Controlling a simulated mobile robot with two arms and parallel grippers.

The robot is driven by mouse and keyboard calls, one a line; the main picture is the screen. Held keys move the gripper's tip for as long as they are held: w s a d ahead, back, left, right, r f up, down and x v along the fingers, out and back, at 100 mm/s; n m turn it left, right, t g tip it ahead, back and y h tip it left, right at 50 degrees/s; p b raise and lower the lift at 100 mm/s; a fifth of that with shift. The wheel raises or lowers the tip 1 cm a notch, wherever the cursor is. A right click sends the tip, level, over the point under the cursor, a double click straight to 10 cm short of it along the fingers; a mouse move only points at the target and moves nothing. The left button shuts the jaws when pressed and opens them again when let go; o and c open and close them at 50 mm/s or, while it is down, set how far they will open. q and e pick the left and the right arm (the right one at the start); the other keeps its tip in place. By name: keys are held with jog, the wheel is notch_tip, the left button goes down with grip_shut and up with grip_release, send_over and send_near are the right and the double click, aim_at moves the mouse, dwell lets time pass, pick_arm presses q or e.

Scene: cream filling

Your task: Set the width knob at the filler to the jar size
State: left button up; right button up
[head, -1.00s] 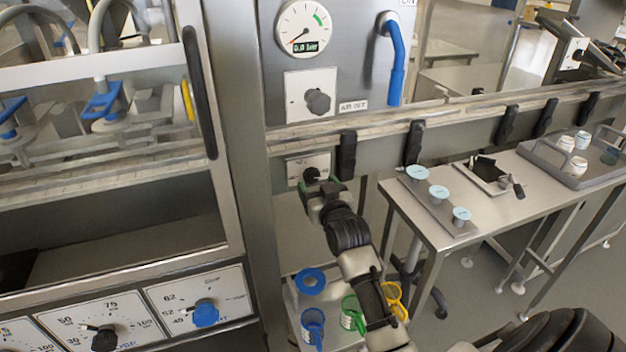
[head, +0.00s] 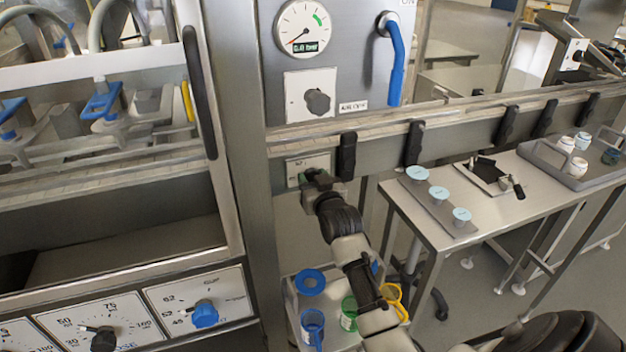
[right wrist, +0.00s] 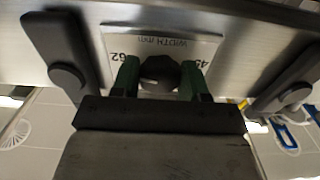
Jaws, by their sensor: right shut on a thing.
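In the head view the right gripper (head: 317,180) is at the small white plate (head: 318,161) under the conveyor rail and hides the knob. The knob's pointer cannot be made out. My left gripper is not in view.
Black rail clamps (head: 346,155) stand close beside the width plate. A pressure gauge (head: 303,28) and a grey knob (head: 318,101) are above. A steel table (head: 461,246) on the right holds lidded cups and a jar tray (head: 566,170).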

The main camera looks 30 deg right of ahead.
pick_arm(q)
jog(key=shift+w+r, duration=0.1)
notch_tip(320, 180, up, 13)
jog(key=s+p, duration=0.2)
jog(key=p, duration=1.2)
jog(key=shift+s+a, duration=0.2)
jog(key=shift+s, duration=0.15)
pick_arm(e)
jog(key=m, duration=3.1)
jog(key=shift+r, duration=0.15)
